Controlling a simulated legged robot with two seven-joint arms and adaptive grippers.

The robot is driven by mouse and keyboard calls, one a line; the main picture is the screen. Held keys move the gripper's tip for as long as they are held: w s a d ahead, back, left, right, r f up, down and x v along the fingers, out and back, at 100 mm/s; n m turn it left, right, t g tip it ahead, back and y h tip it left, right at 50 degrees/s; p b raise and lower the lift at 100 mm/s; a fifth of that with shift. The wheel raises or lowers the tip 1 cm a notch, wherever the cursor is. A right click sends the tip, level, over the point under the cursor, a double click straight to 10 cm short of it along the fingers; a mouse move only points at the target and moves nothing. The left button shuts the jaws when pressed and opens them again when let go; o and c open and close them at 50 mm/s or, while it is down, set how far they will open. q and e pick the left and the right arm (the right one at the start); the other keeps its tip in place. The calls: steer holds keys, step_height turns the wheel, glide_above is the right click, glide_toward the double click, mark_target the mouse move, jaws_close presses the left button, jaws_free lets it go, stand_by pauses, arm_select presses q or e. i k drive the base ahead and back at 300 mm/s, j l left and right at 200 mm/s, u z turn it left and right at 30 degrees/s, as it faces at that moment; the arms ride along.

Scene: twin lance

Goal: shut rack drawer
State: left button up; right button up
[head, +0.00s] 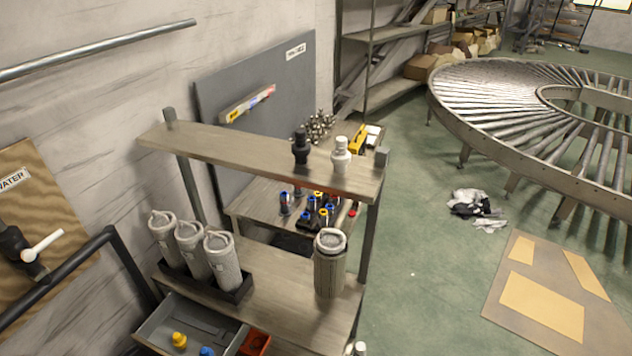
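The rack (285,285) is a wood-topped stand with dark metal posts and a raised upper shelf (230,150). A grey drawer (160,322) stands open at its lower front left, at the bottom of the view. A yellow-topped item (179,340) and a blue-topped item (207,351) are in the drawer. The drawer's front is cut off by the picture edge. Neither of my grippers is in view.
Three grey canisters (192,248) stand in a dark tray on the rack, with another canister (330,265) to their right. An orange-red bin (255,343) sits right of the drawer. A pipe with a white-handled valve (40,246) is at left.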

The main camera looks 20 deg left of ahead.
mark_target(155, 337)
steer(key=u, duration=2.1)
